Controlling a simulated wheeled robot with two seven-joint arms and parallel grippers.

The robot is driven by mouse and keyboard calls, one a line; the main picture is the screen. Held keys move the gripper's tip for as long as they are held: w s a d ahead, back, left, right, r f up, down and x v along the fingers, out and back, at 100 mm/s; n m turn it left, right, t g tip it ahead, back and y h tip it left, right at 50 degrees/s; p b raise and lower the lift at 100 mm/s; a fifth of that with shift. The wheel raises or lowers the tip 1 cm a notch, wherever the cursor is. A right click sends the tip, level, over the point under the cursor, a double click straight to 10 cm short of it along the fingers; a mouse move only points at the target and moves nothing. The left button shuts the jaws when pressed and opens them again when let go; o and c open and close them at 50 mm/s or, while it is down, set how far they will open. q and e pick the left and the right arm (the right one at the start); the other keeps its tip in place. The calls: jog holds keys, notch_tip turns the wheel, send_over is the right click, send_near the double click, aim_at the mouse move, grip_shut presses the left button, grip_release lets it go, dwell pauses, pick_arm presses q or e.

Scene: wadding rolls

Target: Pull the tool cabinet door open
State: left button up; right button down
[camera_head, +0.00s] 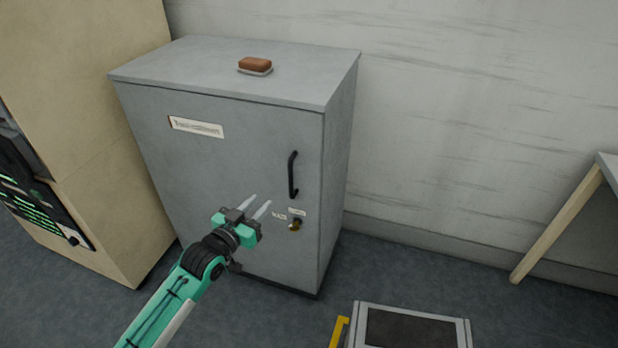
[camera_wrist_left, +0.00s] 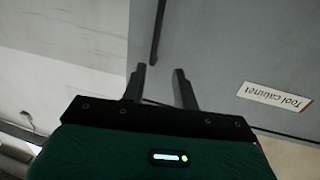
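The grey tool cabinet (camera_head: 240,150) stands against the wall with its door shut. A black vertical bar handle (camera_head: 293,175) is on the door's right side, with a brass lock (camera_head: 295,224) below it. My left gripper (camera_head: 257,205) is in front of the door, below and left of the handle, open with nothing between its fingers. In the left wrist view the open fingers (camera_wrist_left: 160,88) point toward the door, with the dark handle (camera_wrist_left: 158,30) ahead of them and the cabinet label (camera_wrist_left: 275,96) at the right. My right gripper is not in view.
A brown block on a small dish (camera_head: 256,66) sits on the cabinet top. A beige cabinet (camera_head: 90,110) stands close on the left. A grey-framed dark-topped item (camera_head: 410,330) is at the bottom, and a table leg (camera_head: 556,226) at the right. Floor between them is clear.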

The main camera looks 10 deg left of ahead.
pick_arm(q)
jog(key=r, duration=0.1)
send_over(291, 195)
jog(key=shift+w+b, duration=0.3)
jog(key=shift+b, duration=0.05)
grip_shut()
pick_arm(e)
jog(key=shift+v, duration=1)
